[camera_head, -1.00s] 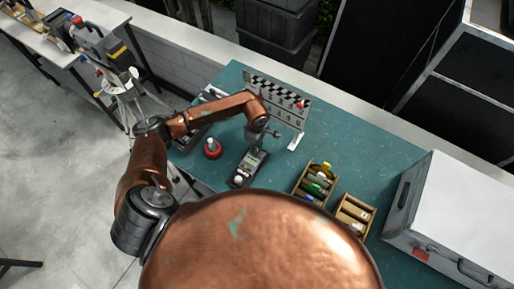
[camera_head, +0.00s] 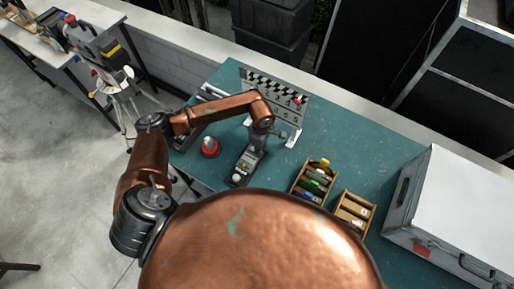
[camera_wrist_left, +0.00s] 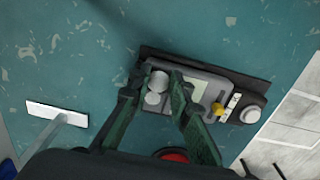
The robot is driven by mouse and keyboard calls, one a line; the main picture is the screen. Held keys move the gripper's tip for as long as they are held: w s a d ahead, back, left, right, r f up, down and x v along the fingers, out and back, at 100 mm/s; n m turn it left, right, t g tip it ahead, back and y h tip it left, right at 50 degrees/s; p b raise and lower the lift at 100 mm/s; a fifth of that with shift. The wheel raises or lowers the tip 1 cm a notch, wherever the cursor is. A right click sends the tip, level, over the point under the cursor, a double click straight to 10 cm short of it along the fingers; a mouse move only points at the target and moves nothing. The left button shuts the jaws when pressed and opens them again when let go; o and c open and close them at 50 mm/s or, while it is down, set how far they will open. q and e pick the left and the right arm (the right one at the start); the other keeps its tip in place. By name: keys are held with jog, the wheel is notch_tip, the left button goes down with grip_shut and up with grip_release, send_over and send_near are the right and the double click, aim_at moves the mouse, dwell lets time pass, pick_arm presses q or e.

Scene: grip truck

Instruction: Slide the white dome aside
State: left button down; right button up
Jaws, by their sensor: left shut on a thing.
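A dark light meter (camera_head: 243,170) lies on the teal table; it also shows in the left wrist view (camera_wrist_left: 203,98), with a yellow knob and a pale round knob towards its right end. The white dome (camera_wrist_left: 158,80) shows as a pale round shape at the meter's left end, with a second pale round part just below it. My left gripper (camera_wrist_left: 157,77) points down at this end, its two green-grey fingers on either side of the dome and shut on it. In the head view, my left gripper (camera_head: 258,142) hides that end of the meter. My right gripper is not in view.
A red-based object (camera_head: 210,147) stands close left of the meter. A checkered clapperboard (camera_head: 275,100) stands behind the gripper. Wooden racks with small bottles (camera_head: 297,187) and a large silver case (camera_head: 405,210) are to the right.

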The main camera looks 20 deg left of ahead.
pick_arm(q)
jog(key=c, duration=1.8)
grip_release()
jog(key=shift+d, duration=0.3)
jog(key=shift+o, duration=0.7)
jog(key=shift+a, duration=0.15)
notch_tip(320, 180, up, 12)
jog(key=shift+f, duration=0.1)
